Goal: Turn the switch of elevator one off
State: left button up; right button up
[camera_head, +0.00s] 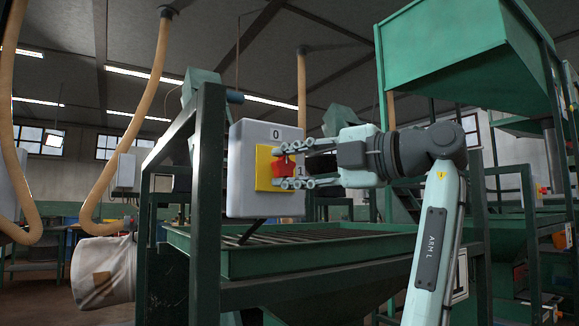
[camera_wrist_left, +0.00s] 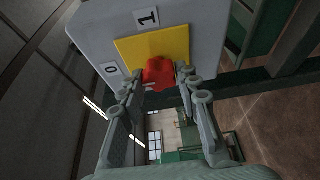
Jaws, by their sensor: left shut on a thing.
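The red switch (camera_head: 280,167) sits on a yellow plate (camera_head: 262,170) on the front of a grey box (camera_head: 242,195). A "0" label (camera_head: 275,133) is above the plate and a "1" label (camera_head: 301,171) is to its right. My left gripper (camera_head: 288,167) reaches in from the right, one finger above the switch and one below, shut on it. The left wrist view shows the red switch (camera_wrist_left: 158,72) between the fingertips, with the "1" (camera_wrist_left: 147,17) and "0" (camera_wrist_left: 111,69) labels. The fingers partly hide the switch, so I cannot tell which label it points to. My right gripper is out of view.
The box is beside a dark green frame post (camera_head: 208,220). A green hopper with a grate (camera_head: 290,258) lies below and behind my arm. A green chute (camera_head: 450,60) hangs at upper right. Beige hoses (camera_head: 150,90) and a white bag (camera_head: 103,272) are at left.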

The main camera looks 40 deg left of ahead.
pick_arm(q)
jog(key=o, duration=1.2)
jog(key=shift+c, duration=0.2)
jog(key=d, duration=1.2)
